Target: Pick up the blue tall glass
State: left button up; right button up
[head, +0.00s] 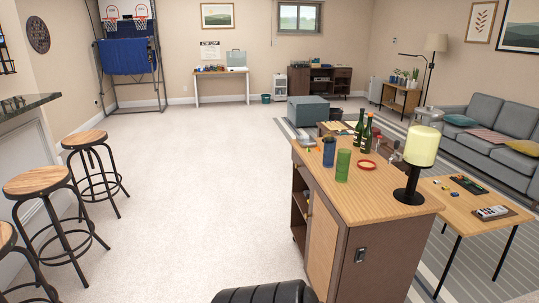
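A dark blue tall glass (329,152) stands upright on the wooden top of the cabinet (379,203), near its left side. A green tall glass (343,166) stands just in front of it and to the right. The blue glass is small in view, and I cannot tell what the dark shape at its rim is. Neither of my grippers shows in the head view.
Green bottles (359,130), a red dish (367,164) and a lamp (417,160) share the cabinet top. A low table (465,212) stands right of it. Bar stools (39,182) line the left. Carpet (205,190) between them is clear.

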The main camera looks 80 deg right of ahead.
aim_at(329, 143)
jog(key=l+z, duration=0.1)
jog(key=z, duration=3.2)
